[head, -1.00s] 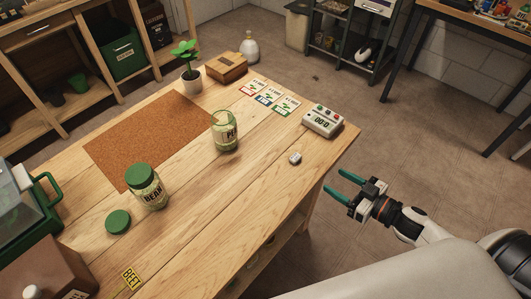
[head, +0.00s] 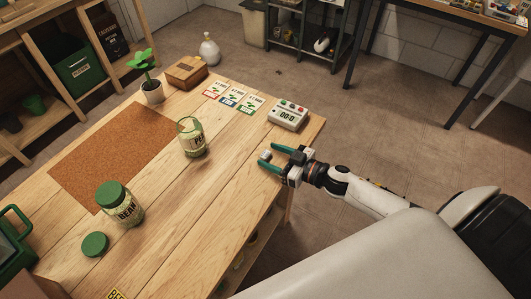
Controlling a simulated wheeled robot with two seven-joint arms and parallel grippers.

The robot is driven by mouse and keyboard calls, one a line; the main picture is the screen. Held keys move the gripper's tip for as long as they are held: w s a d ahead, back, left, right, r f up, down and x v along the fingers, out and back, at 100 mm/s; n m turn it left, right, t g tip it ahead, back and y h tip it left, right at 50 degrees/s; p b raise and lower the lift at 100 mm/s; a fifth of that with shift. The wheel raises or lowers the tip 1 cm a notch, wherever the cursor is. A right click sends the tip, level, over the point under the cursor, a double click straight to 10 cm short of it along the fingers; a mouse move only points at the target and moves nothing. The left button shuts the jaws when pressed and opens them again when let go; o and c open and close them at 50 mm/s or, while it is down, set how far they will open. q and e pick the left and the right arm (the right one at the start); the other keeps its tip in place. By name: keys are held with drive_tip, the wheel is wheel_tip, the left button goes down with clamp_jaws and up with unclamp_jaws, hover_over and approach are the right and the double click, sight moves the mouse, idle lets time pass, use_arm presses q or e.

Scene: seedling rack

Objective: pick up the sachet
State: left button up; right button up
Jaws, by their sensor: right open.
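The sachet (head: 266,155) is a small whitish block near the right edge of the wooden table (head: 222,222). My right gripper (head: 267,154) reaches in from the right over the table edge. Its two green fingers are open, and the sachet shows between their tips. I cannot tell whether either finger touches it, or how high the fingers are above the tabletop. My left gripper is not in view.
A white timer (head: 288,114) stands just behind the right gripper. Seed cards (head: 236,98) lie behind it to the left. An open glass jar (head: 192,138) and a green-lidded bean jar (head: 121,205) stand left. A cork mat (head: 105,155) lies at far left.

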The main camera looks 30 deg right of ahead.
drive_tip(key=shift+w+a, duration=0.3)
drive_tip(key=shift+w, duration=0.2)
drive_tip(key=shift+f, duration=0.1)
drive_tip(key=shift+s, duration=0.1)
drive_tip(key=c, duration=1.1)
drive_tip(key=shift+o, duration=0.2)
